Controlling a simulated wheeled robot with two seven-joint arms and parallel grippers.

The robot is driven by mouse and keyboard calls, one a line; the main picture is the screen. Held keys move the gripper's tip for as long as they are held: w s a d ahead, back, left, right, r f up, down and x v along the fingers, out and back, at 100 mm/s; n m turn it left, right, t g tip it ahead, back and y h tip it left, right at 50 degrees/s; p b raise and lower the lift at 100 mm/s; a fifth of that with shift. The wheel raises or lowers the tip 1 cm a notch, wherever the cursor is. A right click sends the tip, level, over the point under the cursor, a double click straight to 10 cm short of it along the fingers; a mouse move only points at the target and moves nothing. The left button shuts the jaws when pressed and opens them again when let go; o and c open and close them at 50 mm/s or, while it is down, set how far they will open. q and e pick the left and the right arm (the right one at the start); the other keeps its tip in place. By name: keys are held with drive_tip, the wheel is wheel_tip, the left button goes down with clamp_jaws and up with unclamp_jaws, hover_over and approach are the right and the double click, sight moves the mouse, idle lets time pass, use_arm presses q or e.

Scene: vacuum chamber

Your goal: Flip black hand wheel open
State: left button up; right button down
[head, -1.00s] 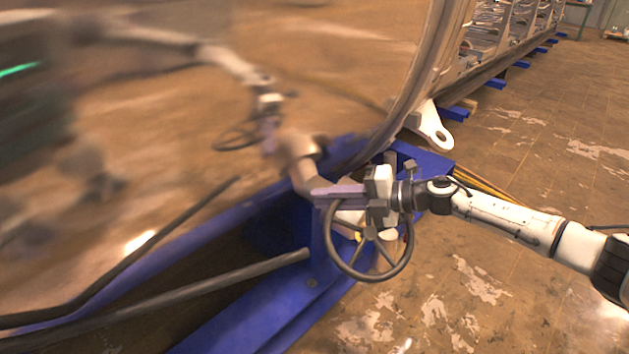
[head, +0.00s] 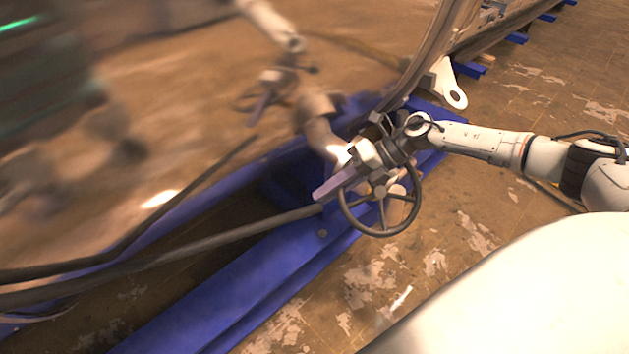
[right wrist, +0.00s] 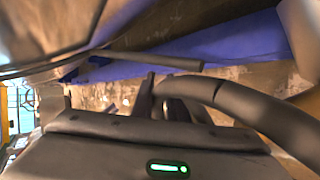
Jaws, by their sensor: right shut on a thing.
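The black hand wheel (head: 412,212) has a round spoked rim and shows in the middle of the head view, in front of a pipe elbow (head: 318,130) by the shiny chamber wall. My right gripper (head: 384,168) is at the upper part of the wheel and is shut on its rim. In the right wrist view, the thick dark curved rim (right wrist: 245,105) passes by the fingers (right wrist: 160,98). A purple lever-like part (head: 335,185) points down and left beside the wheel. The exact finger contact is partly hidden. My left gripper is not in view.
The curved chamber wall (head: 170,100) fills the left and mirrors the arm and wheel. A blue frame (head: 240,290) runs below it, with a dark bar (head: 200,243) across. A white lug (head: 447,85) stands behind. The worn floor at right is open.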

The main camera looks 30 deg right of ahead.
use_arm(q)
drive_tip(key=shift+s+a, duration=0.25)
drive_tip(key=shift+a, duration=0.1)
use_arm(e)
drive_tip(key=shift+s+a+f+n, duration=0.15)
drive_tip(key=shift+s+f+n, duration=0.05)
drive_tip(key=shift+s+n, duration=0.1)
drive_tip(key=c, duration=1.7)
unclamp_jaws()
drive_tip(key=shift+c, duration=0.2)
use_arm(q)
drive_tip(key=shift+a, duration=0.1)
use_arm(e)
drive_tip(key=shift+w, duration=0.1)
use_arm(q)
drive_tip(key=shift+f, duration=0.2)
use_arm(e)
drive_tip(key=v, duration=1)
drive_tip(key=shift+r, duration=0.25)
drive_tip(key=shift+w, duration=0.1)
